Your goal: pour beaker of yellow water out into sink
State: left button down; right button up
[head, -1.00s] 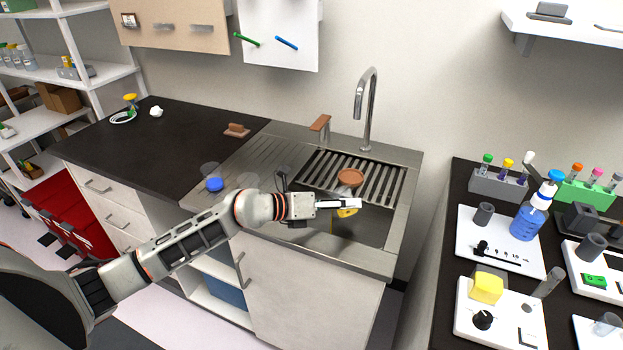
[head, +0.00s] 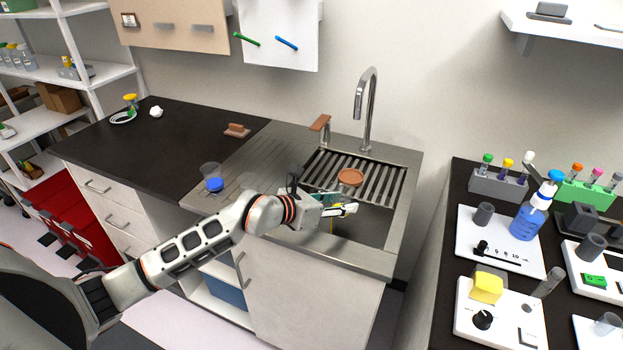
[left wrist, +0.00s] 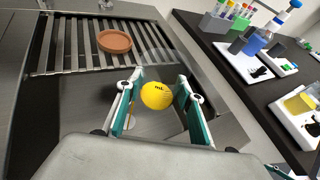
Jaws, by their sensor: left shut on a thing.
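My left gripper (head: 345,209) is over the sink basin (head: 372,226). It is shut on the beaker of yellow water (left wrist: 157,96), which sits between the two fingers in the left wrist view. The yellow shows as a round patch with dark markings; the clear glass around it is hard to make out. In the head view the fingers and wrist mostly hide the beaker. A thin yellow streak shows below the gripper; I cannot tell whether it is falling liquid. My right gripper is not in view.
A tall faucet (head: 369,105) stands behind the sink. A brown round dish (head: 350,177) rests on the slatted rack (head: 376,181). A clear beaker with blue contents (head: 214,184) stands on the left drainboard. A crowded dark bench is at the right.

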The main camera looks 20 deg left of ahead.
aim_at(348, 187)
pick_arm(q)
jog(key=shift+w+a+f+m+y, duration=0.1)
jog(key=shift+a+m+y, duration=0.05)
jog(key=shift+m+y, duration=0.2)
jog(key=shift+r, duration=2.5)
